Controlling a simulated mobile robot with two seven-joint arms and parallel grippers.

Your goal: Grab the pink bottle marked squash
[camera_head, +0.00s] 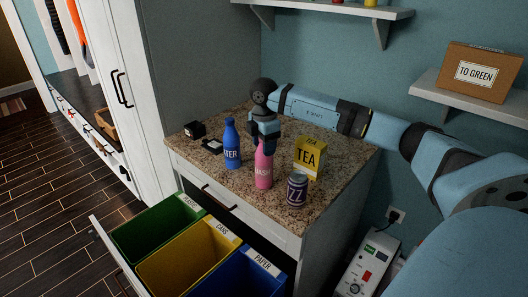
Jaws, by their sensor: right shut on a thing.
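The pink bottle (263,171) stands upright on the speckled countertop (228,187), its white lettering partly readable. My right gripper (265,138) comes down from above and is shut on the bottle's top, hiding the cap and neck. My right arm reaches in from the right side of the picture. The bottle's base appears to be at the counter surface; I cannot tell whether it is lifted slightly. My left gripper is not in view.
A blue bottle (231,146) stands close at the left. A yellow tea box (309,158) and a dark can (297,190) stand at the right. Small black items (195,130) lie behind left. An open drawer with green, yellow and blue bins (183,259) juts out below. A shelf holds a cardboard box (476,72).

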